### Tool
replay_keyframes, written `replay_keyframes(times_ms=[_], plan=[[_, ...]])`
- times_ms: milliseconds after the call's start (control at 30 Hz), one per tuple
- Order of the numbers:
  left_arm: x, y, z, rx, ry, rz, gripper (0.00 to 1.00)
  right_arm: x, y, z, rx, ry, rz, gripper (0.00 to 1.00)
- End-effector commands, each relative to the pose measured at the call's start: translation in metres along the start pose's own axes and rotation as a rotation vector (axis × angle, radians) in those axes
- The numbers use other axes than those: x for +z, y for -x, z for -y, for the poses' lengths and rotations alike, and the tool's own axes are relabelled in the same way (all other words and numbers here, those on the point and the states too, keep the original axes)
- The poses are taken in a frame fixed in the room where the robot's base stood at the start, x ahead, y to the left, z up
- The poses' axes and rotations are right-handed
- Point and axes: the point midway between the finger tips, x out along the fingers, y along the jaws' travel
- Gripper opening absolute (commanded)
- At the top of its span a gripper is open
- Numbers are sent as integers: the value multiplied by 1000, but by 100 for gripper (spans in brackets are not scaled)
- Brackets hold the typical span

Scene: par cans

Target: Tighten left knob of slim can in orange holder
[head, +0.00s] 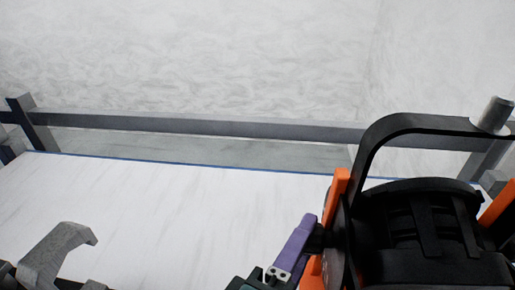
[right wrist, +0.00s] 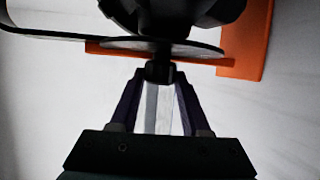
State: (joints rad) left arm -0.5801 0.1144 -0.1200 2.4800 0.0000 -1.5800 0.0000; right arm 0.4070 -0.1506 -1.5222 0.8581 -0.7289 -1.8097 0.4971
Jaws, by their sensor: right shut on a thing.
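The slim can (head: 415,235) is black with a ribbed end and a curved black yoke (head: 420,122) over it. It sits between the upright orange plates of the holder (head: 337,205) at the right of the head view. My right gripper (head: 312,232), with purple fingers, reaches the can's left side. In the right wrist view its two fingers (right wrist: 159,76) are shut on the small black left knob (right wrist: 159,67), just below the can (right wrist: 172,15). The orange holder (right wrist: 247,40) also shows there. The far side of the can is hidden. My left gripper is out of view.
The white table (head: 180,200) has a blue back edge and is mostly clear in the middle. A grey rail (head: 200,125) runs behind it. A grey hook-shaped piece (head: 58,245) stands at the front left. A grey post end (head: 495,115) is at the right.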

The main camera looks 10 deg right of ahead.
Motion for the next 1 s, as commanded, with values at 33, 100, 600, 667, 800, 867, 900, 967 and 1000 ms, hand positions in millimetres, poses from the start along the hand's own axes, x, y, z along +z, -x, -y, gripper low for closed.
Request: replay_keyframes(times_ms=[33,100,600,667,800,867,900,967,1000], plan=[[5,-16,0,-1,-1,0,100,0,-2,10,36,-15,2,0],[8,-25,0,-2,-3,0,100,0,-2,11,89,-37,2,0],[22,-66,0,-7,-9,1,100,0,-2,8,321,-132,0,0],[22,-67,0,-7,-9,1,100,0,-2,8,330,-136,0,0],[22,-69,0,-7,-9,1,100,0,-2,6,344,-141,0,0],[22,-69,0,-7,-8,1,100,0,-2,6,346,-142,0,0],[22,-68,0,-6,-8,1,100,0,-2,6,346,-142,0,0],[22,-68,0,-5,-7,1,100,0,-2,6,346,-142,0,0],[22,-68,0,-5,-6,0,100,0,-2,6,346,-141,0,0]])
